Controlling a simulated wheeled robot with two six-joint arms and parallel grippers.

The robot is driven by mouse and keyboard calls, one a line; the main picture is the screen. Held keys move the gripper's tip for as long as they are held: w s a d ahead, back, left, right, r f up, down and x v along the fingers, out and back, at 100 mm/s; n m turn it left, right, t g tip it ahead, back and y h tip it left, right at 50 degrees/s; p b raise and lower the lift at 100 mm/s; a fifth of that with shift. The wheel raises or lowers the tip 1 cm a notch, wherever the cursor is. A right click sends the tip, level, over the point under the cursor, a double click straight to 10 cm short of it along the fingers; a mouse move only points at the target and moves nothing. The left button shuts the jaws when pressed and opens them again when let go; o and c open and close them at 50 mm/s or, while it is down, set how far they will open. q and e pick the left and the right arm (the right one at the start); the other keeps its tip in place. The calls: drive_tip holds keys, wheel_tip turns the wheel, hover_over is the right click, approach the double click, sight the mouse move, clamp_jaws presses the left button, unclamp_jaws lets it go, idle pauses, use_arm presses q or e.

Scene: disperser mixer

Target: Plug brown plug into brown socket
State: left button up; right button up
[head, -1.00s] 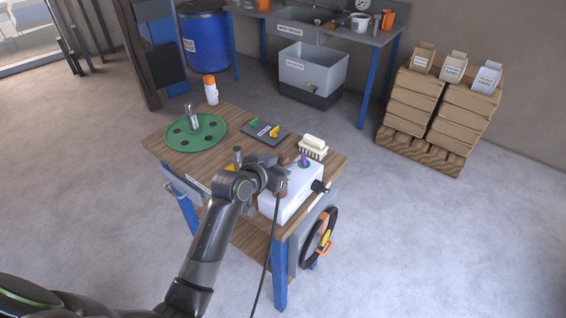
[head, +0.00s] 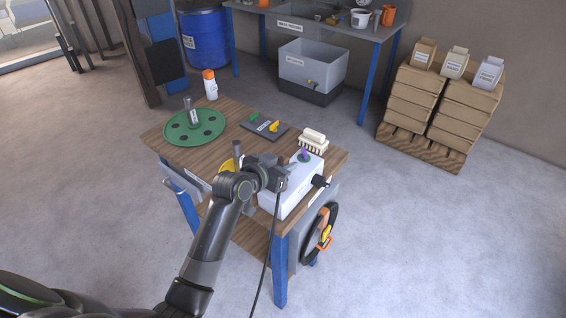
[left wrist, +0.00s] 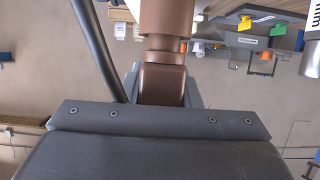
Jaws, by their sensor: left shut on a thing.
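The brown plug (left wrist: 163,86) is between the fingers of my left gripper in the left wrist view. A wider brown cylinder (left wrist: 166,18) lies straight beyond it; I cannot tell whether this is the plug's front or the brown socket. In the head view my left gripper (head: 284,174) is shut, beside and partly in front of the white box (head: 290,196) on the workbench. The gripper hides the plug there, and no brown socket shows clearly. A black cable (head: 268,255) hangs from the gripper and also crosses the left wrist view (left wrist: 97,48). My right gripper is not in view.
The workbench (head: 215,151) holds a green disc (head: 180,131), a dark board with green and yellow parts (head: 255,131), a brush (head: 313,141) and a white bottle (head: 210,88). A purple part (head: 304,155) and black knob (head: 320,181) are on the white box.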

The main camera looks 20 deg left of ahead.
use_arm(q)
drive_tip(key=shift+f+b, duration=0.35)
drive_tip(key=shift+f, duration=0.3)
drive_tip(key=o, duration=1.1)
drive_tip(key=shift+s, duration=0.1)
drive_tip(key=b+v, duration=0.1)
drive_tip(key=v, duration=1.6)
drive_tip(key=shift+s+a+r+b, duration=0.1)
drive_tip(key=shift+b, duration=0.25)
